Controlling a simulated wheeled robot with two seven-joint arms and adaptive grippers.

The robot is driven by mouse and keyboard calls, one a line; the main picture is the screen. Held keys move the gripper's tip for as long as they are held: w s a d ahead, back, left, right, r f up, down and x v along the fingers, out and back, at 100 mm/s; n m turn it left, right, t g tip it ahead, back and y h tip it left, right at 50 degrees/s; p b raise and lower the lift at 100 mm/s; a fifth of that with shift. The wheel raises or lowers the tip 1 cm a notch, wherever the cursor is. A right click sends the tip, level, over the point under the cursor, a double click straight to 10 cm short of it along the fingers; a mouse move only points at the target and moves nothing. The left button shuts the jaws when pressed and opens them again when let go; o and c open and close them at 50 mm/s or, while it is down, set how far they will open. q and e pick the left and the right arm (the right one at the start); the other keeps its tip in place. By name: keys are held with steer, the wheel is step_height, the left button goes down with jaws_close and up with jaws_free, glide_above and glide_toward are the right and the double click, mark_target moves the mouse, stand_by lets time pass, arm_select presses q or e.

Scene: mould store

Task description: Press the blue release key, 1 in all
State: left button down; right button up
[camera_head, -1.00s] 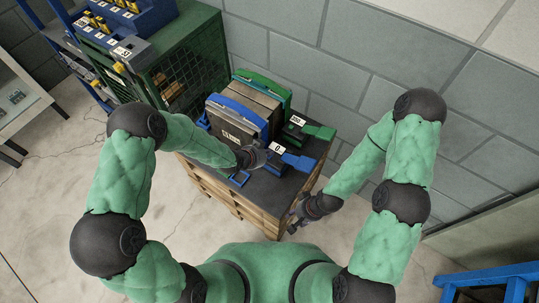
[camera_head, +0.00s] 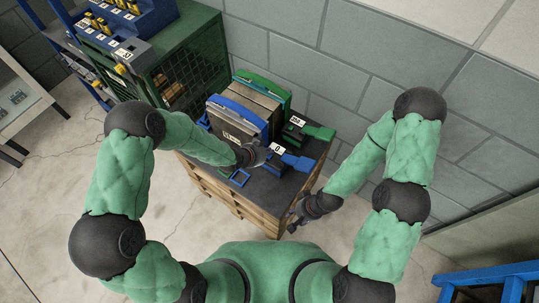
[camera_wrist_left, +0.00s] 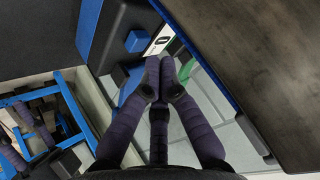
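A small blue key (camera_wrist_left: 137,41) sits on a dark housing beside a white label (camera_wrist_left: 160,42) in the left wrist view. In the head view the blue unit (camera_head: 298,161) with a label marked 0 (camera_head: 277,148) stands at the front of the pallet-borne table, just right of my left gripper (camera_head: 256,154). My left gripper's fingers (camera_wrist_left: 160,65) are closed together with nothing between them, pointing near the key; contact cannot be told. My right gripper (camera_head: 294,222) hangs low by the table's right front corner, its fingers too small to judge.
A blue-and-green-framed mould (camera_head: 240,118) stands on the dark table top (camera_head: 262,190). A green unit (camera_head: 318,132) sits behind the blue one. A green mesh cabinet (camera_head: 190,75) is at the left and a block wall behind. Blue frames stand at the lower right (camera_head: 490,285).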

mark_target(268, 157)
arm_select(q)
steer(key=shift+r+p, duration=1.6)
steer(key=shift+r, duration=0.95)
steer(key=shift+f, duration=0.1)
steer(key=shift+s+a+f, duration=0.15)
steer(key=shift+s+f, duration=0.05)
steer(key=s+a+f+n+g+y, duration=0.1)
steer(key=s+a+f+n+g, duration=0.2)
steer(key=s+n, duration=0.4)
steer(key=s+a+f+n+g+y, duration=0.1)
steer(key=s+a+f+n+g, duration=0.2)
steer(key=s, duration=1.1)
steer(key=a+f+n, duration=0.3)
steer(key=f+n, duration=0.1)
steer(key=n, duration=0.1)
steer(key=shift+s+f+n, duration=0.2)
steer(key=shift+s+n, duration=0.05)
steer(key=shift+n, duration=0.05)
